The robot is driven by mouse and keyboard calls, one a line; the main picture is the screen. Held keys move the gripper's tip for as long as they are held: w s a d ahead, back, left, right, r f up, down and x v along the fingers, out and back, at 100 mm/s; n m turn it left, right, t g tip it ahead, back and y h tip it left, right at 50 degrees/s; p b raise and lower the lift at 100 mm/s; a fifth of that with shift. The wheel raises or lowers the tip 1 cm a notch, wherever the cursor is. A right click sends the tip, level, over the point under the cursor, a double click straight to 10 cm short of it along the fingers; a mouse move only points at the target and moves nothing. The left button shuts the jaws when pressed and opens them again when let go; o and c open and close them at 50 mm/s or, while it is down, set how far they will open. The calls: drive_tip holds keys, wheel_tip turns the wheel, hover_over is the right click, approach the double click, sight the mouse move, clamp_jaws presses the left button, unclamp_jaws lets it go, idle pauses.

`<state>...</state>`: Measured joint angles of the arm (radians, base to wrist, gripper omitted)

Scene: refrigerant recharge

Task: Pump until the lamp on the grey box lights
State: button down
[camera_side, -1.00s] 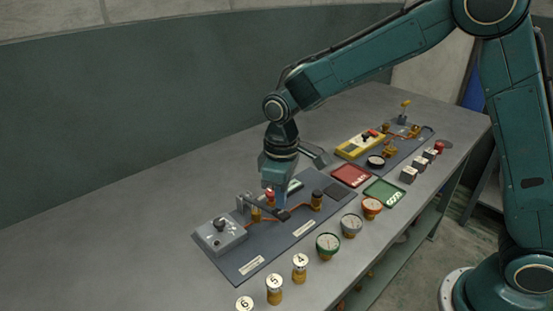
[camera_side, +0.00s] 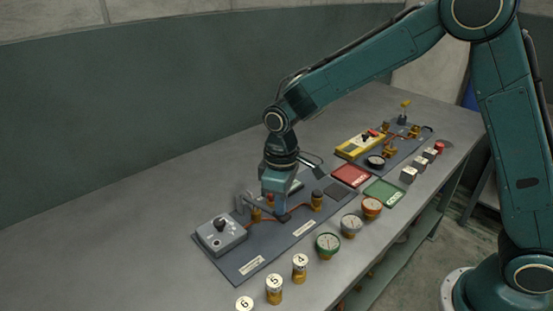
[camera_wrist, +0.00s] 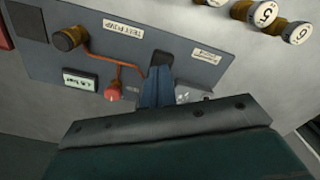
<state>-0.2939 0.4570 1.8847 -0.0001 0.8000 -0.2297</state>
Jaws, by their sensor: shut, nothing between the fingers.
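The grey box (camera_side: 220,236) with a dark knob on top stands at the left end of the near panel (camera_side: 248,266). I cannot make out a lit lamp on it. The pump lever (camera_side: 262,208) runs from beside the box toward my gripper. My gripper (camera_side: 281,214) is shut, pointing down at the lever's dark outer end, which it partly hides. In the wrist view, my gripper (camera_wrist: 155,101) is close to the black lever end (camera_wrist: 161,58), by the TEST PUMP label (camera_wrist: 123,28). Whether they touch is unclear. The wrist hides most of the box there.
Several round gauges, including a green-rimmed one (camera_side: 328,246), and numbered brass caps (camera_side: 274,289) line the front edge. A red tray (camera_side: 351,175) and a green tray (camera_side: 384,192) lie to the right. A yellow device (camera_side: 361,144) sits behind. The table's left side is clear.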

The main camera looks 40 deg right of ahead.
drive_tip(key=shift+f, duration=0.55)
drive_tip(key=shift+r, duration=1.6)
wheel_tip(320, 180, up, 5)
